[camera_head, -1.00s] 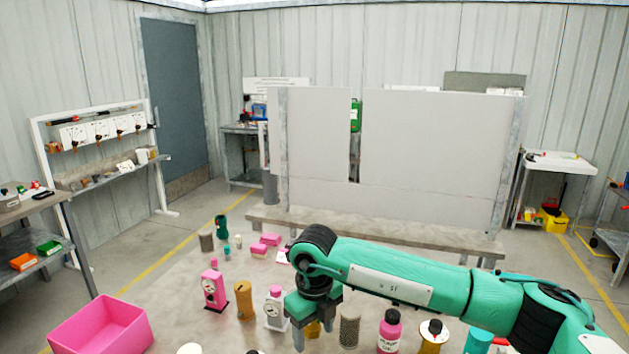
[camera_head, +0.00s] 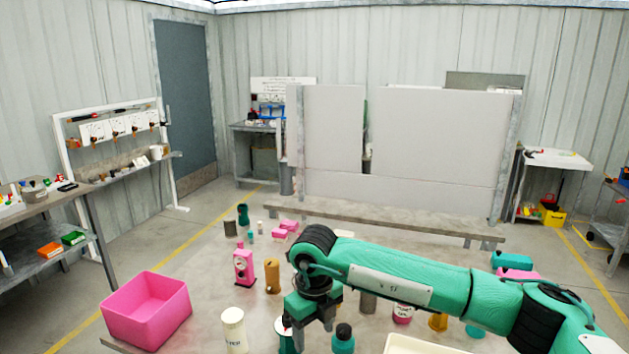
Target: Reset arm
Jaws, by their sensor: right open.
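My right arm (camera_head: 400,284) is green and reaches in from the right over the table. My right gripper (camera_head: 311,325) hangs at its end, pointing down, with its fingers apart and nothing seen between them. It is above the near middle of the table, among bottles and canisters. It partly hides a green-and-white container (camera_head: 284,335) and stands close to a dark-capped teal bottle (camera_head: 343,340). My left arm and gripper are not in view.
The table (camera_head: 215,290) holds a pink bin (camera_head: 147,312), a white canister (camera_head: 234,330), a pink gauge-like device (camera_head: 243,266), a brown cylinder (camera_head: 272,276) and a cream tray (camera_head: 420,345). Several items stand under my forearm. Grey panels (camera_head: 440,140) rise behind the table.

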